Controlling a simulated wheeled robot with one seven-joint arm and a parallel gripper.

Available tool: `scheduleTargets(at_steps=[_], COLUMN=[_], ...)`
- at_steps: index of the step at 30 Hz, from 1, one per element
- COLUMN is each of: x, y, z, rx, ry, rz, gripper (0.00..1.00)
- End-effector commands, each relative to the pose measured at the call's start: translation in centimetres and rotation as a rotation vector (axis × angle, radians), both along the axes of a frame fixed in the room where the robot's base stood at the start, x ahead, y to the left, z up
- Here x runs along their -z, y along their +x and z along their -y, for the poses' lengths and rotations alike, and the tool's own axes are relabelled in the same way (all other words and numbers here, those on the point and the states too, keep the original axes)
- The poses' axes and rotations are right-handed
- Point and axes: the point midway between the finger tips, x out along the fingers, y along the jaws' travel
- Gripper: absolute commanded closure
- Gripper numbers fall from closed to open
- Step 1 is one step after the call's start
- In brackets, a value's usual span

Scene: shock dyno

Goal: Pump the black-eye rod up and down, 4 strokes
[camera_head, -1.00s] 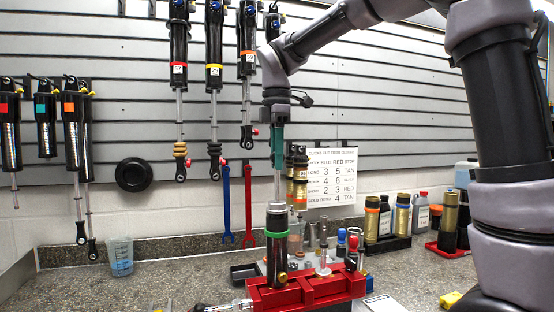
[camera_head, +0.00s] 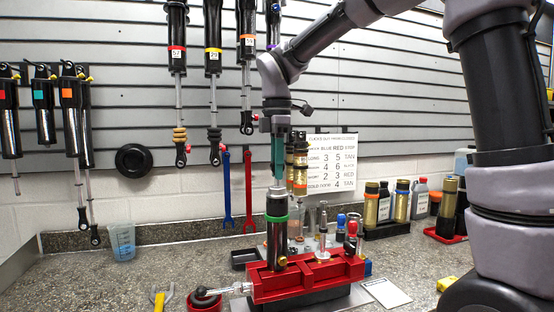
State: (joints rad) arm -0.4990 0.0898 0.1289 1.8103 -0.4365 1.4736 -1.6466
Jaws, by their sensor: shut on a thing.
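A black shock body (camera_head: 277,240) with a green band stands upright in the red vise (camera_head: 305,281). A short length of its silver rod (camera_head: 278,183) shows above the body. My gripper (camera_head: 278,165), with teal fingers pointing down, is shut on the rod's upper end, directly above the body. The black eye itself is hidden between the fingers. The gap between fingertips and body top is small.
Several shocks (camera_head: 176,40) hang on the slatted wall. A blue wrench (camera_head: 227,190) and a red wrench (camera_head: 248,190) hang below. The front left counter is mostly clear.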

Motion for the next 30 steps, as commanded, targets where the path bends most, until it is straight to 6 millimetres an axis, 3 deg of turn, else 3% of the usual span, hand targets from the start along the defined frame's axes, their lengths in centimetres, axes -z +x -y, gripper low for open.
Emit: scheduleTargets(at_steps=[17, 30], x=[0.2, -2.6], y=[0.0, 0.0], z=[0.0, -0.1], rx=[0.000, 0.000], ry=[0.001, 0.002], rz=[0.001, 0.003], gripper=[1.00, 1.00])
